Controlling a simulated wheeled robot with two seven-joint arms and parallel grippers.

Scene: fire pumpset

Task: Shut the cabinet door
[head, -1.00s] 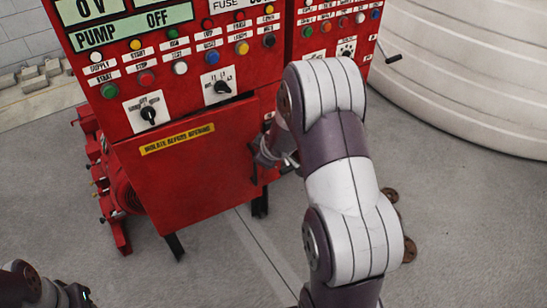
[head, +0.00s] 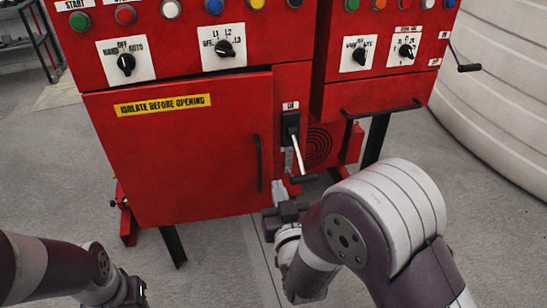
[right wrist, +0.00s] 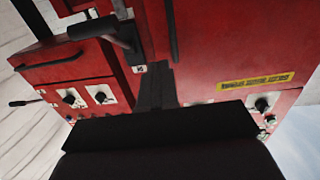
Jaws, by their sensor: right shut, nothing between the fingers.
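The red cabinet door (head: 190,150) has a yellow "ISOLATE BEFORE OPENING" label and a black bar handle (head: 258,163) near its right edge. It looks flush or nearly flush with the frame; I cannot tell if a small gap stays. In the right wrist view the door (right wrist: 230,45) appears upside down. My right gripper (head: 278,186) is shut and empty, just right of and below the handle, apart from it as far as I see. My left gripper (head: 135,292) is low at the left, away from the door; its fingers are unclear.
A rotary isolator switch (head: 291,125) with a light lever (head: 298,155) sits right of the door, close above my right gripper. A second red panel (head: 370,95) with a black bar stands at right. A large white tank (head: 500,110) is behind. The floor in front is clear.

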